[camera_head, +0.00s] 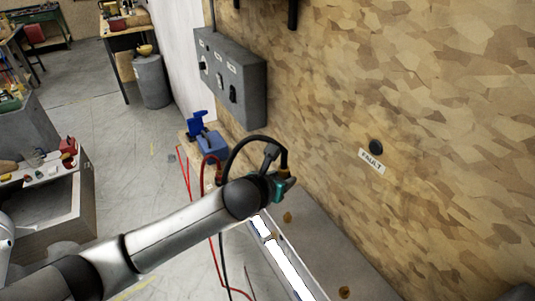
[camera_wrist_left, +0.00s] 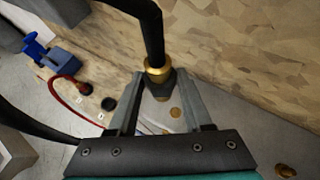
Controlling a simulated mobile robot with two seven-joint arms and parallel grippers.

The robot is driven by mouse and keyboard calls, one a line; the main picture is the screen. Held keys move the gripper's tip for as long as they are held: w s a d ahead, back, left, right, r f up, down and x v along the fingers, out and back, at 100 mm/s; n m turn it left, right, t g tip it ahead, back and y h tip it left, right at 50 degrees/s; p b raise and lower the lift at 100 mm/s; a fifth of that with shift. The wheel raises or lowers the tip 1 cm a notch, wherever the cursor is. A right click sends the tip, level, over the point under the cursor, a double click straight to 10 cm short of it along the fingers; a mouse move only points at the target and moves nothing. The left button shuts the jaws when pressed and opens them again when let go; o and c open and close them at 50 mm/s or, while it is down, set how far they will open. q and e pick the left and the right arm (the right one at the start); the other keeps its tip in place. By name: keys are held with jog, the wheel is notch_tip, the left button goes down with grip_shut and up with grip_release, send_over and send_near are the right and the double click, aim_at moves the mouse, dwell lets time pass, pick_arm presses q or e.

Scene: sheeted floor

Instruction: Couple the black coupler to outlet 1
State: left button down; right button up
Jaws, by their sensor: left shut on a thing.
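The black coupler (camera_wrist_left: 160,85), with a brass collar, is between the fingers of my left gripper (camera_wrist_left: 165,85), which is shut on it. A thick black hose runs up from the collar. In the head view the hose (camera_head: 254,141) arcs over to the brass collar (camera_head: 285,173) at my left gripper (camera_head: 283,183). The gripper is in the air near the wood-chip wall, its fingers mostly hidden by the wrist. A grey wall box (camera_head: 230,77) carries dark fittings and small white labels, too small to read. I cannot tell which fitting is outlet 1. My right gripper is not in view.
A black round fitting (camera_head: 376,146) sits on the wall above a white label. A blue device (camera_head: 208,143) stands beyond the gripper, with a red hose (camera_wrist_left: 61,97) near it. A grey ledge (camera_head: 335,258) runs along the wall below.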

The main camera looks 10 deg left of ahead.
pick_arm(q)
jog(key=shift+s+d+f+m+h+p, duration=0.2)
jog(key=shift+s+d+f+p, duration=0.1)
jog(key=shift+d+p, duration=0.2)
jog(key=shift+s+d+f+m+h+p, duration=0.2)
jog(key=shift+s+d+p, duration=0.1)
jog(key=shift+d+p, duration=0.15)
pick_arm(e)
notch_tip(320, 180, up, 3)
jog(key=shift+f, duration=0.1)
pick_arm(q)
jog(key=shift+r, duration=0.1)
jog(key=shift+f+b, duration=1.95)
jog(key=shift+f, duration=0.95)
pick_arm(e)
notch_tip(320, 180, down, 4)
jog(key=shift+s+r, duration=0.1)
pick_arm(q)
jog(key=shift+f, duration=0.4)
jog(key=shift+p, duration=0.3)
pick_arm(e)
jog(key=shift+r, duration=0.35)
